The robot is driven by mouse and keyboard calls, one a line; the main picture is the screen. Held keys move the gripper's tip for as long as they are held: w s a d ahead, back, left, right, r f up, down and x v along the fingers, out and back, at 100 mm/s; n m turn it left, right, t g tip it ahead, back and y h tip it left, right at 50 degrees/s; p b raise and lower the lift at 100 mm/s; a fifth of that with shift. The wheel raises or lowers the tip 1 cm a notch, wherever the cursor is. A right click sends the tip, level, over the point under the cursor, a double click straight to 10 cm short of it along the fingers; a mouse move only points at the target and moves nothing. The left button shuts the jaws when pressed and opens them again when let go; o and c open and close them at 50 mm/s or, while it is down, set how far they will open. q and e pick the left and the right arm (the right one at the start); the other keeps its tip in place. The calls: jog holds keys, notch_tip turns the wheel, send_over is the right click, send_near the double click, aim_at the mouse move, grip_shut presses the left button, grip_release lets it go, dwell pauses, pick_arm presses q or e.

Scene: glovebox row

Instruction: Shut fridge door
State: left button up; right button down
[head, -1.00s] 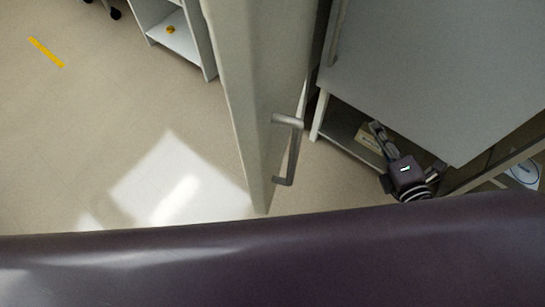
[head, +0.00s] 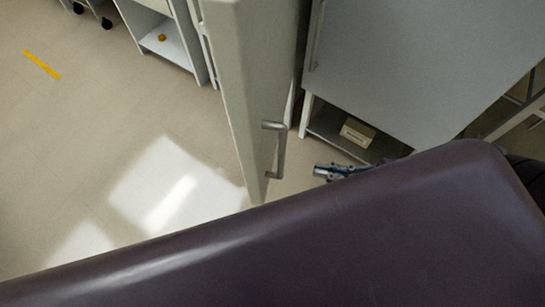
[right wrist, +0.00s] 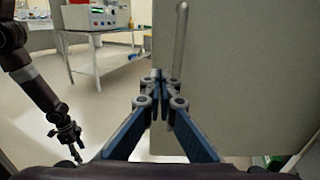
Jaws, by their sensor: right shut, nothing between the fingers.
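The fridge door appears as a tall pale panel (head: 240,85) standing out over the floor in the head view, seen steeply from above. Its bar handle (head: 279,150) is on the right-hand face. The fridge's inside is not visible. My right gripper (head: 318,171) is just right of the handle, apart from it, and partly hidden behind my own body. In the right wrist view its blue fingers (right wrist: 157,82) are shut and empty before a broad pale panel (right wrist: 240,85) with an upright bar handle (right wrist: 180,50). What looks like my left gripper (right wrist: 75,150) hangs low at left; its opening is unclear.
A grey-topped cabinet (head: 410,70) with an open lower shelf and a small box (head: 357,132) stands right of the door. A white shelf unit (head: 165,45) is at upper left. The floor (head: 80,140) left of the door is clear.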

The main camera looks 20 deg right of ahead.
aim_at(260, 159)
jog(key=p+x, duration=0.1)
jog(key=x, duration=1)
jog(key=shift+w+a, duration=0.15)
jog(key=shift+a, duration=0.1)
